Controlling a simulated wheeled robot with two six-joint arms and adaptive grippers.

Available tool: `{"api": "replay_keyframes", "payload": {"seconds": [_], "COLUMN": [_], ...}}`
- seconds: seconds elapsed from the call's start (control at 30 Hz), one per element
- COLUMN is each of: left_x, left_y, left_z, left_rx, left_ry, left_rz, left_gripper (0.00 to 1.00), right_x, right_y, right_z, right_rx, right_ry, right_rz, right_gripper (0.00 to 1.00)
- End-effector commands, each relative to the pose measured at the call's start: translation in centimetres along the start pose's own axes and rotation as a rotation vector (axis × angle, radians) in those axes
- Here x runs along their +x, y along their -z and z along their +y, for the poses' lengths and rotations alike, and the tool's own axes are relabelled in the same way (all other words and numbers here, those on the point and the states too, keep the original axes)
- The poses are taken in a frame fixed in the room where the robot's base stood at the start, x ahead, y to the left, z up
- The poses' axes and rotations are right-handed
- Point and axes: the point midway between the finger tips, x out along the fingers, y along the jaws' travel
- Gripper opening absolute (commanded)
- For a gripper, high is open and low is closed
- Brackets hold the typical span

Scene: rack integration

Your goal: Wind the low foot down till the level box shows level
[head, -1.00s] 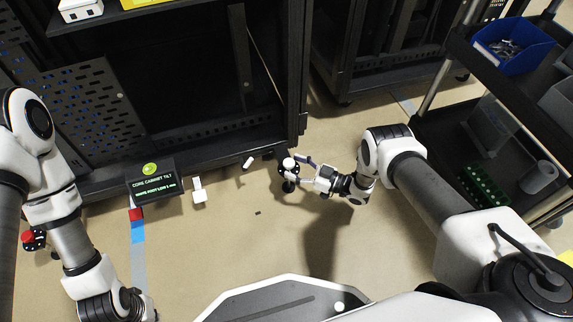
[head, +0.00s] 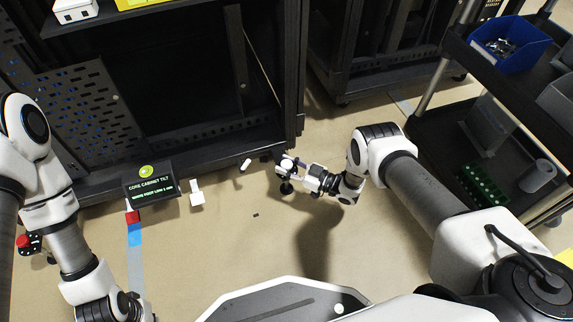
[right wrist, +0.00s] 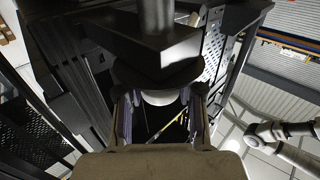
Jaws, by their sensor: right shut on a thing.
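The dark cabinet (head: 180,150) stands at the back on the floor. The level box (head: 150,184), under its front edge, has a green round light on top and reads "CORE CABINET TILT"; its smaller line seems to end in "FOOT LOW 1 MM". My right gripper (head: 289,166) is at the cabinet's front right corner, shut on the low foot (head: 286,187), whose dark base shows below it. In the right wrist view the fingers stand on both sides of the foot's dark disc (right wrist: 158,72) with a pale round part.
A white tag-like piece (head: 196,193) and a small white cylinder (head: 246,165) are by the cabinet's front edge. A cart (head: 500,130) with a blue bin (head: 512,48) stands at the right. The floor in front is mostly clear.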

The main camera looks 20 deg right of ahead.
Motion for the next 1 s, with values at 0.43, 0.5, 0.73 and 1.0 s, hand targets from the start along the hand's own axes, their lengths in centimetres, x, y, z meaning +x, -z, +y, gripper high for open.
{"api": "replay_keyframes", "payload": {"seconds": [0.43, 0.5, 0.73, 1.0], "left_x": [-2.3, -2.6, -3.2, -3.5], "left_y": [-0.1, -0.1, -0.2, -0.2], "left_z": [0.1, 0.1, 0.1, 0.1], "left_rx": [0.005, 0.005, 0.007, 0.008], "left_ry": [0.000, -0.001, -0.001, -0.001], "left_rz": [-0.003, -0.004, -0.005, -0.005], "left_gripper": [0.00, 0.00, 0.00, 0.00], "right_x": [0.1, 0.1, 0.1, 0.1], "right_y": [0.3, 0.2, 0.1, 0.0], "right_z": [-0.2, -0.2, -0.1, 0.0], "right_rx": [0.002, 0.002, 0.000, 0.001], "right_ry": [-0.279, -0.337, -0.509, -0.639], "right_rz": [-0.001, -0.002, 0.000, 0.000], "right_gripper": [0.02, 0.02, 0.02, 0.02]}}
